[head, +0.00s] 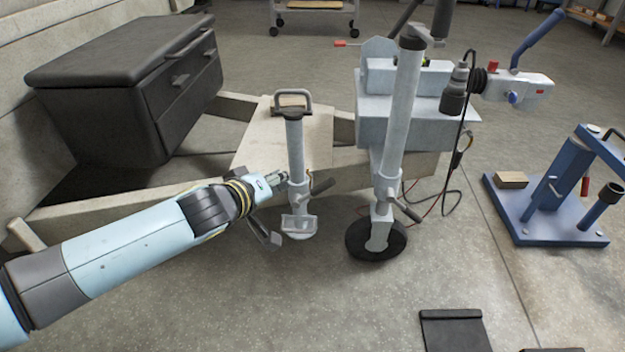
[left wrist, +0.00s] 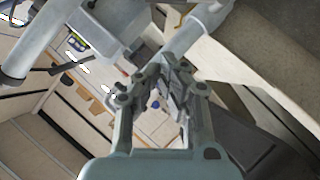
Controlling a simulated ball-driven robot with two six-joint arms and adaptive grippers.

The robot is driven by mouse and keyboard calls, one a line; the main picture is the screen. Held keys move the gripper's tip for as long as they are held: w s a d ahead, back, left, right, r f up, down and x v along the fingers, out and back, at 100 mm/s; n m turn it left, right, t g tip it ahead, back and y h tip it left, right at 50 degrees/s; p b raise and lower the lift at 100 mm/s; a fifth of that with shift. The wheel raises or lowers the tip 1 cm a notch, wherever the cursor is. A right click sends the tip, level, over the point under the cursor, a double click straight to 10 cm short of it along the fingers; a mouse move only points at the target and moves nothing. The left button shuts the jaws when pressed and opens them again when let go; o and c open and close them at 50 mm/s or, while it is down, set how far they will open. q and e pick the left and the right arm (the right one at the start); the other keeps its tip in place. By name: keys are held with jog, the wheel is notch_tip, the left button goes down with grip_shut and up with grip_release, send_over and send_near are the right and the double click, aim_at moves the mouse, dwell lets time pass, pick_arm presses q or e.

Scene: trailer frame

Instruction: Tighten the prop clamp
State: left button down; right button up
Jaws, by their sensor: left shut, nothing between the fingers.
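The prop (head: 296,150) is a grey upright tube with a dark loop handle on top and a foot plate (head: 299,228) at the bottom. In the left wrist view the fingers (left wrist: 168,78) are together, close to a grey tube (left wrist: 190,35) that seems to be the prop. My right gripper is not in view.
The jockey wheel post (head: 401,120) with its black wheel (head: 376,241) and own lever stands right of the prop. A black box (head: 120,85) sits on the frame at the left. A blue stand (head: 548,205) is at the far right. Floor in front is mostly clear.

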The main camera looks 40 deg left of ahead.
pick_arm(q)
jog(key=b, duration=0.3)
send_over(314, 190)
jog(key=s+a, duration=0.2)
jog(key=s, duration=0.2)
notch_tip(314, 190, down, 4)
jog(key=w+d+f+b, duration=0.1)
jog(key=w+d+f, duration=0.1)
jog(key=w, duration=0.1)
jog(key=shift+f+b, duration=0.35)
jog(key=shift+b, duration=0.05)
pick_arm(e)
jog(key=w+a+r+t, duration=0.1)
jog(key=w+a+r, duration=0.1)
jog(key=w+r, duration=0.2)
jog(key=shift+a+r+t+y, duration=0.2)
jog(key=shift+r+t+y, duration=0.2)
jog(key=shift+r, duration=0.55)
pick_arm(q)
jog(key=shift+w+d, duration=0.1)
